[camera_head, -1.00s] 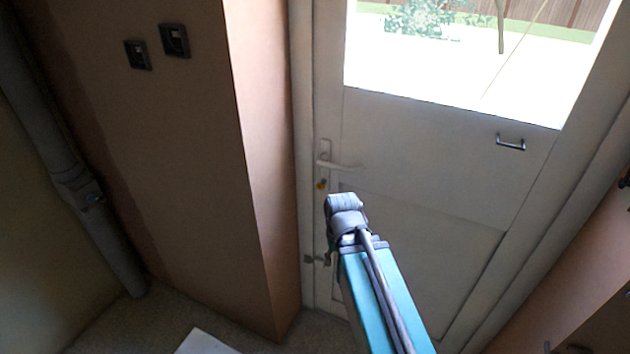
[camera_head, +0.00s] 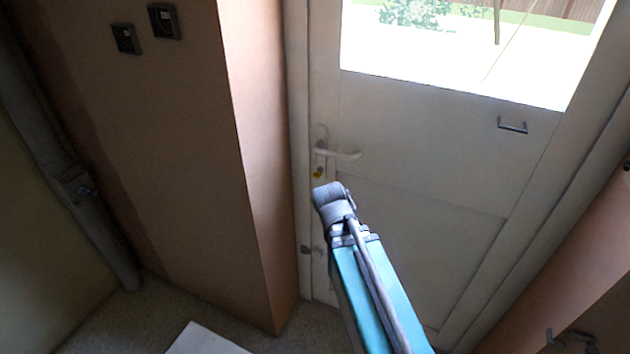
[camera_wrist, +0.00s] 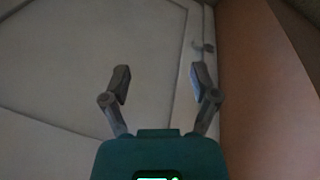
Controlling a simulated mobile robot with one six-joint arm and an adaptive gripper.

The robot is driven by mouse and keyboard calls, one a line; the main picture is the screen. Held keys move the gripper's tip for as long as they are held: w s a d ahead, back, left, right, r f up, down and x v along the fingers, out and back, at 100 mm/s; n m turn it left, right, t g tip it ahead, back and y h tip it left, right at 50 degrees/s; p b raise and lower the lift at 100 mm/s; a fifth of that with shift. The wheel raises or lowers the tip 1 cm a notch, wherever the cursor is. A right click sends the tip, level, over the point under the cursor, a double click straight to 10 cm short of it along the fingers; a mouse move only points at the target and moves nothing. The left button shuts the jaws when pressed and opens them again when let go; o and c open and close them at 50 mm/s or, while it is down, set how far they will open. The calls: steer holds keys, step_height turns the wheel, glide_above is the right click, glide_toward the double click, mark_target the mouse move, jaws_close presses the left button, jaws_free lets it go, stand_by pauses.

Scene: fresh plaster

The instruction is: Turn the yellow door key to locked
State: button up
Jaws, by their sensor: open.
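The yellow door key (camera_head: 317,173) sits in the white door (camera_head: 420,150), just below the white lever handle (camera_head: 340,153) near the door's left edge. It is small, and I cannot tell which way it is turned. My arm reaches up from the bottom in the head view and ends a little below the key; the fingers are hidden there. In the wrist view my gripper (camera_wrist: 161,80) is open and empty, its two fingers spread in front of the pale door (camera_wrist: 90,60). The key does not clearly show in the wrist view.
A pinkish wall corner (camera_head: 255,150) stands close to the left of the door frame. A small metal fitting (camera_head: 307,250) is low on the door's left edge. A metal pull (camera_head: 512,126) is on the door's right side. Wall switches (camera_head: 165,20) are upper left.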

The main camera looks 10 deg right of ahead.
steer(key=w+f+m+t+h+b, duration=0.2)
steer(key=w+h+b, duration=0.2)
steer(key=w, duration=0.1)
steer(key=m+t+h+b, duration=0.3)
steer(key=t+h+b, duration=0.1)
steer(key=t+b, duration=0.7)
glide_toward(315, 177)
steer(key=v, duration=0.2)
steer(key=shift+s+a+f, duration=0.1)
steer(key=shift+s+f, duration=0.05)
steer(key=shift+f, duration=0.1)
steer(key=x, duration=1.3)
steer(key=shift+w+d+r, duration=0.15)
steer(key=shift+w+d, duration=0.05)
steer(key=shift+w, duration=0.15)
steer(key=shift+c, duration=0.3)
